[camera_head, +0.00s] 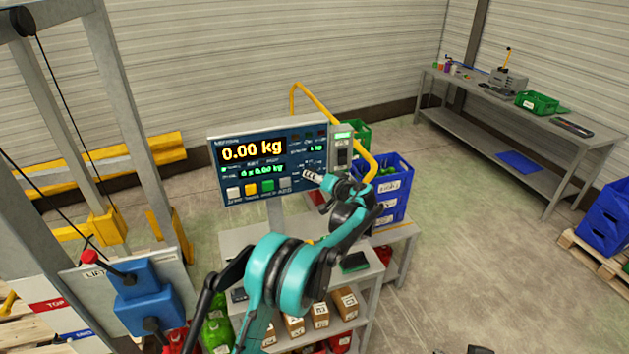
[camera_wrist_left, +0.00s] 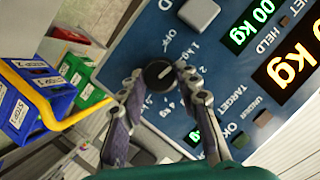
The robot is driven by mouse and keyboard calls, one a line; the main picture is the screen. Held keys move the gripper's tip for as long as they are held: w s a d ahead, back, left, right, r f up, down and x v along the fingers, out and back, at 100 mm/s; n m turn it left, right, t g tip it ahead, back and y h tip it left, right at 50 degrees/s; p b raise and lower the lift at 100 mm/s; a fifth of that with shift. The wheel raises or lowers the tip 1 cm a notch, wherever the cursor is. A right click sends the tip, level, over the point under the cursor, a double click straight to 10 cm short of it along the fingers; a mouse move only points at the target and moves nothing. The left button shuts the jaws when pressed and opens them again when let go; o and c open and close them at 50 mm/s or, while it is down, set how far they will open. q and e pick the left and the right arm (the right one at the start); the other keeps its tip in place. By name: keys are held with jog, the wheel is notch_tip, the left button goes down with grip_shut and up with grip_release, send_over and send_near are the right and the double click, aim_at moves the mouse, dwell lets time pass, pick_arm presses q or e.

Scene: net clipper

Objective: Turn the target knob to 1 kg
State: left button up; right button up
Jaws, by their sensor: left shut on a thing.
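The weighing panel (camera_head: 216,160) stands on a post and shows 0.00 kg in large yellow digits. The round black knob (camera_wrist_left: 158,75) is on the blue panel face, with 1 kg, 2 kg and 4 kg marks beside it. A light mark shows on the knob; its exact pointing is too small to tell. My left gripper (camera_head: 311,176) is at the panel's lower right and hides the knob in the head view. In the left wrist view its two fingers (camera_wrist_left: 157,82) are closed on the knob from both sides. My right gripper is not recognisable in either view.
Blue crates (camera_head: 398,168) and a yellow rail (camera_head: 325,108) stand just right of the panel. A grey bench (camera_head: 245,239) with cartons on its lower shelf is below. A lift control box (camera_head: 135,285) is at lower left.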

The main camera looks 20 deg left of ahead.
pick_arm(q)
jog(key=shift+a+r, duration=0.15)
jog(key=o, duration=1.1)
jog(key=shift+c, duration=0.2)
jog(key=shift+o, duration=0.4)
jog(key=shift+w+a+f, duration=0.15)
jog(key=shift+w+f, duration=0.05)
jog(key=shift+f, duration=0.05)
jog(key=v, duration=1.2)
